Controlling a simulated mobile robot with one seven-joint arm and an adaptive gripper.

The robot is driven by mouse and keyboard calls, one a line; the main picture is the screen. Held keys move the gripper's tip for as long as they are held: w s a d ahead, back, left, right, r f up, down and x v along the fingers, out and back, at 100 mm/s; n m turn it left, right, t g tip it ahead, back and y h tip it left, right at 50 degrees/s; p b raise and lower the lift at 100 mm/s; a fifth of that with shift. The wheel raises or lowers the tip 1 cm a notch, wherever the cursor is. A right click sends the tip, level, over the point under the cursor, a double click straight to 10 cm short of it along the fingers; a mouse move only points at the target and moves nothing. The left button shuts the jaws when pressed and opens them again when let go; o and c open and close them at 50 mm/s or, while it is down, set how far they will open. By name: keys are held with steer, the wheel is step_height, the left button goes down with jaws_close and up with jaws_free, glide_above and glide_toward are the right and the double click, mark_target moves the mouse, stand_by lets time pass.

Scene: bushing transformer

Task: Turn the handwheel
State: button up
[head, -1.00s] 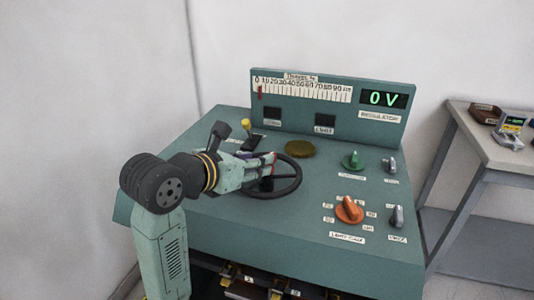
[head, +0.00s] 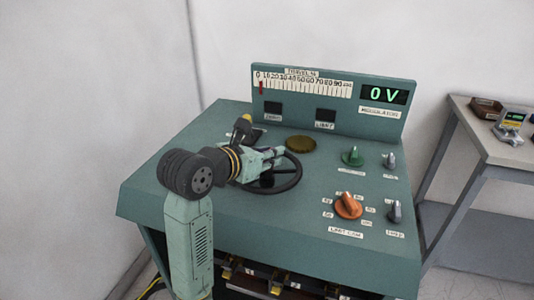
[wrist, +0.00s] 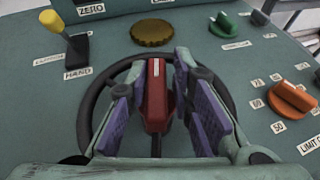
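The handwheel (head: 298,179) is a dark ring lying on the green console; in the wrist view its rim (wrist: 91,102) curves behind my fingers. My gripper (head: 272,155) reaches over the wheel from the left in the head view. In the wrist view my gripper (wrist: 165,82) is open, its purple-padded fingers on either side of a red block (wrist: 155,92) with a white stripe. The block sits within the wheel's outline; I cannot tell how it joins the wheel. A gap shows right of the block; contact on the left is unclear.
The console display (head: 384,95) reads 0 V, beside a scale (head: 302,82). A yellow-tipped lever (wrist: 78,45), a brass disc (head: 300,144), a green knob (head: 352,157) and an orange knob (head: 348,206) surround the wheel. A side table (head: 498,150) stands right.

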steer(key=shift+a, duration=0.2)
jaws_close()
steer(key=shift+w+f, duration=0.1)
steer(key=shift+f, duration=0.1)
steer(key=shift+a, duration=0.1)
